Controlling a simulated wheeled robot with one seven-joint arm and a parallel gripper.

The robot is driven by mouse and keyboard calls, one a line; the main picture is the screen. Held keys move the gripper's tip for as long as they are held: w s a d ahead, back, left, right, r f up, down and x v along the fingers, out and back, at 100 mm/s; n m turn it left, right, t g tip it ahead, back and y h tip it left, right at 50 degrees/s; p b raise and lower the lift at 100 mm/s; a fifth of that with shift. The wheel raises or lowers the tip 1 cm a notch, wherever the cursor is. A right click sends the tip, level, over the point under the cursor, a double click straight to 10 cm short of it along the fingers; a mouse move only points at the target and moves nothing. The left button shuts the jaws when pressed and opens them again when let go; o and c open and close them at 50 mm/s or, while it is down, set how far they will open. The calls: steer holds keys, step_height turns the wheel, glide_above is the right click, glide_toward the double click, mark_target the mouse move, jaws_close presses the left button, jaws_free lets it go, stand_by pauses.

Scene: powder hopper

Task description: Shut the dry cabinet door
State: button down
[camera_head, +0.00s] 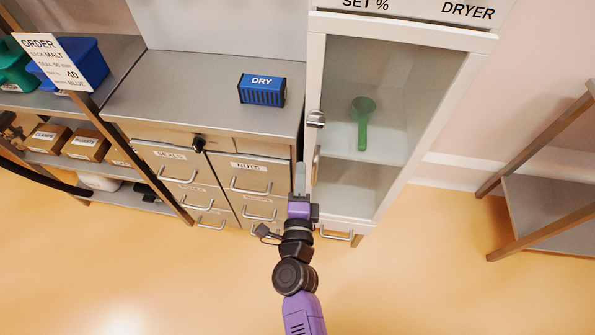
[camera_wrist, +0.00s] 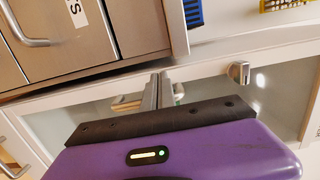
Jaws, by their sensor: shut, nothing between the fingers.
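The dry cabinet (camera_head: 393,22) is tall and white, under the DRYER lettering at the upper right in the head view. Its glazed door (camera_head: 429,125) has a pale frame and looks flush or nearly flush with the front; I cannot tell whether a small gap remains. A handle (camera_head: 316,165) and a round metal latch (camera_head: 316,118) sit along its left edge. The wrist view shows the handle (camera_wrist: 127,103) and latch (camera_wrist: 238,72) too. My gripper (camera_head: 300,178) is shut and empty, beside the handle at the door's left edge. Contact is unclear.
A green scoop (camera_head: 362,122) stands inside the cabinet, behind the glass. A steel counter with a blue DRY box (camera_head: 262,90) and labelled drawers (camera_head: 250,178) adjoins on the left. A shelf rack (camera_head: 550,210) stands at the right. The floor (camera_head: 430,270) in front is clear.

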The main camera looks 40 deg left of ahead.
steer(key=a+v, duration=0.1)
steer(key=v, duration=0.9)
steer(key=shift+s+p, duration=0.4)
steer(key=shift+p, duration=0.05)
steer(key=shift+d, duration=0.1)
